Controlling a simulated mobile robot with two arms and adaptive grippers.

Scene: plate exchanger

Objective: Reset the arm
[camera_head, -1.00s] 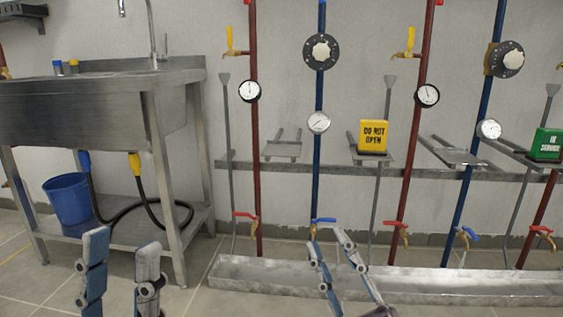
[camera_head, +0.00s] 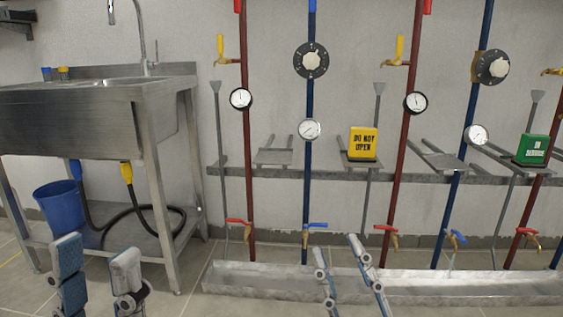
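My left gripper (camera_head: 97,262) is low at the left of the head view, in front of the steel sink stand. Its two fingers are well apart with nothing between them. My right gripper (camera_head: 338,248) is low in the middle, in front of the metal trough. Its fingers are apart too, with no object between them. The lower parts of both arms are cut off by the bottom edge.
A steel sink (camera_head: 70,120) with a blue bucket (camera_head: 60,206) stands at the left. Red and blue pipes with gauges and valves line the wall. A trough (camera_head: 240,279) runs along the floor.

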